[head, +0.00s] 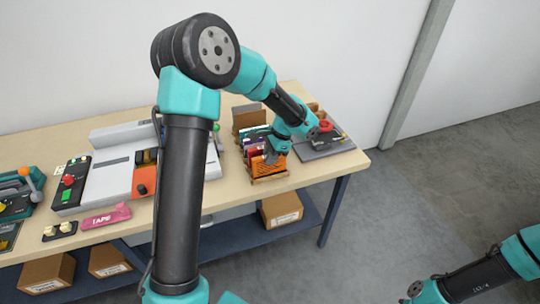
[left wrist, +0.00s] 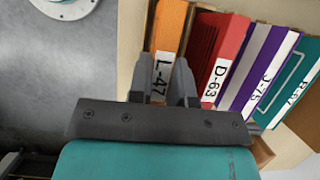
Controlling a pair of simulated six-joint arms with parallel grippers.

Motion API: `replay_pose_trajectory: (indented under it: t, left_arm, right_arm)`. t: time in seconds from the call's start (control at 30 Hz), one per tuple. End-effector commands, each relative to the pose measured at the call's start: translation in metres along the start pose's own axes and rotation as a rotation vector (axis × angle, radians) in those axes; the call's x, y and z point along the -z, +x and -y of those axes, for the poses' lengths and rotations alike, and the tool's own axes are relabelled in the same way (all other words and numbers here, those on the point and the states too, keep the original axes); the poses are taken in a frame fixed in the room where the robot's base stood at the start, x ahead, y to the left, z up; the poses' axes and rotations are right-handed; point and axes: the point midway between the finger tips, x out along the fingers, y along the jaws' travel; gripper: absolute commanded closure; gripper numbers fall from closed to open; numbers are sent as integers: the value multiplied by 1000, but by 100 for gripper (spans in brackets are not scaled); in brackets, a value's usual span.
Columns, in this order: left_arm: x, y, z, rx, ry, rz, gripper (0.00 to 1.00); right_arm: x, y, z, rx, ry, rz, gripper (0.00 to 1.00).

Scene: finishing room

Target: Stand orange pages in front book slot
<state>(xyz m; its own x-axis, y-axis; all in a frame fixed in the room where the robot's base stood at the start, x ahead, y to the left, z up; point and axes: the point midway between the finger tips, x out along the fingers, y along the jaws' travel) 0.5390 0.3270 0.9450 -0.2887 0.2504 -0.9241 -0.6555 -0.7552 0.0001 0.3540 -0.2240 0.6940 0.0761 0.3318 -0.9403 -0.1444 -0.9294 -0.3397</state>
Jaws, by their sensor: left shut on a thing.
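The orange pages (head: 266,167) stand at the front end of a wooden book rack (head: 272,179) on the table. The left wrist view shows them as an orange book (left wrist: 171,28) with a white label reading L-47. My left gripper (head: 271,154) reaches down from above and is shut on the orange pages, one finger on each side, as the left wrist view (left wrist: 163,80) shows. Their lower edge is hidden, so I cannot tell if they rest on the rack floor.
A red book (left wrist: 226,50) labelled D-63 stands close beside the orange one, then a purple and white book (left wrist: 262,65) and a teal book (left wrist: 295,80). A grey device (head: 325,145) lies right of the rack. A pink tape holder (head: 105,218) lies left.

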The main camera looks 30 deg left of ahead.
Motion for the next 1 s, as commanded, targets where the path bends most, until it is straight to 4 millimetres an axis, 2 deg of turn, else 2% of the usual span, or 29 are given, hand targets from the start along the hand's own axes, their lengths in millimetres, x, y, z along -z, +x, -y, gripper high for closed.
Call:
replay_pose_trajectory:
  t: [0.5, 0.53, 0.63, 1.0]
  left_arm:
    - [3, 8, 0, 0, 0, 0, 100]
    - [3, 7, 0, 0, -1, 0, 79]
    - [3, 7, 0, 0, -1, 0, 71]
    - [3, 2, 0, 1, -1, -1, 71]
  right_arm:
    - [0, 0, 0, 0, 0, 0, 100]
    - [0, 0, 0, 0, 0, 0, 100]
    - [0, 0, 0, 0, 0, 0, 100]
    - [0, 0, 0, 0, 0, 0, 100]
